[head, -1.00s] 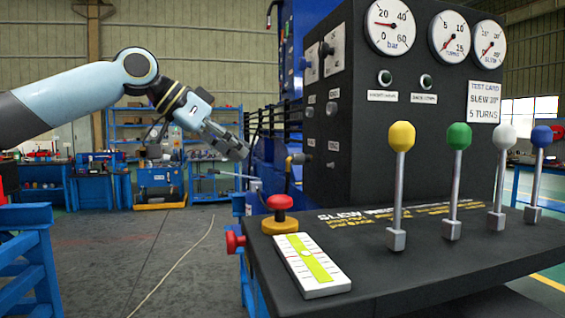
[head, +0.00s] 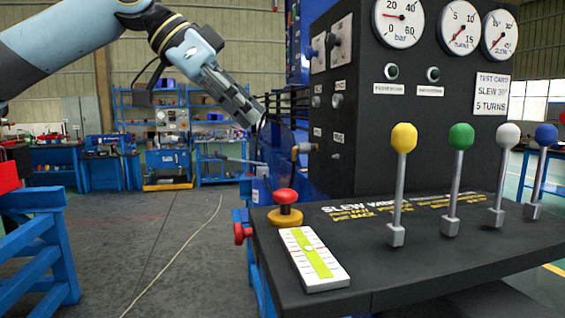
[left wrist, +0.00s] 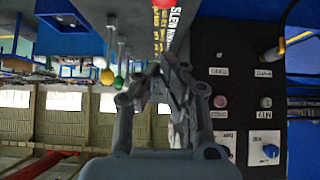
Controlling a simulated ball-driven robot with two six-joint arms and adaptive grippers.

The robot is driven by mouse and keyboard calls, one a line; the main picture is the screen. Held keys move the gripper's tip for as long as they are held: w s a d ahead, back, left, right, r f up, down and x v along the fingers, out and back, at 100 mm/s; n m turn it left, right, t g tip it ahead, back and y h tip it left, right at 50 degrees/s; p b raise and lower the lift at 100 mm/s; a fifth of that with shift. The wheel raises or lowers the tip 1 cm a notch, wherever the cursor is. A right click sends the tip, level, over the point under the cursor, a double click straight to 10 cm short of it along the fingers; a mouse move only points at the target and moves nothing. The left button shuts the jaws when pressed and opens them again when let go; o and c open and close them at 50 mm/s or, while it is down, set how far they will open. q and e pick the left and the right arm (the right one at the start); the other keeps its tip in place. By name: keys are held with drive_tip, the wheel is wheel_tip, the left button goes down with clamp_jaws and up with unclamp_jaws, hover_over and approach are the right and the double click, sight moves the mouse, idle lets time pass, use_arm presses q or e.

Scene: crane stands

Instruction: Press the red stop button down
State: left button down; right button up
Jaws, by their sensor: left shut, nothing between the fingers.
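The red stop button (head: 285,196) stands up on a round yellow base at the left back corner of the black console top (head: 390,262). My left gripper (head: 253,116) comes in from the upper left in the head view, pointing down and right. Its fingers are shut and empty. The tips appear above and slightly left of the button, clearly apart from it. In the left wrist view the closed fingers (left wrist: 172,72) show in front of the console panel. My right gripper is not in view.
Another red knob (head: 241,233) sticks out from the console's left side. A white and green level plate (head: 317,260) lies in front of the button. Levers with yellow (head: 404,138), green, white and blue knobs stand to the right. The gauge panel (head: 375,150) rises behind. The air left of the console is clear.

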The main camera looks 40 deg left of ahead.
use_arm(q)
drive_tip(key=p, duration=0.3)
hover_over(291, 191)
drive_tip(key=s+a, duration=0.1)
wheel_tip(291, 191, down, 5)
drive_tip(key=shift+s+f, duration=0.1)
drive_tip(key=f, duration=0.3)
drive_tip(key=shift+w+f, duration=0.2)
drive_tip(key=shift+f, duration=0.05)
drive_tip(key=shift+s+f, duration=0.1)
drive_tip(key=shift+f, duration=0.45)
wheel_tip(291, 191, down, 2)
drive_tip(key=shift+f, duration=0.1)
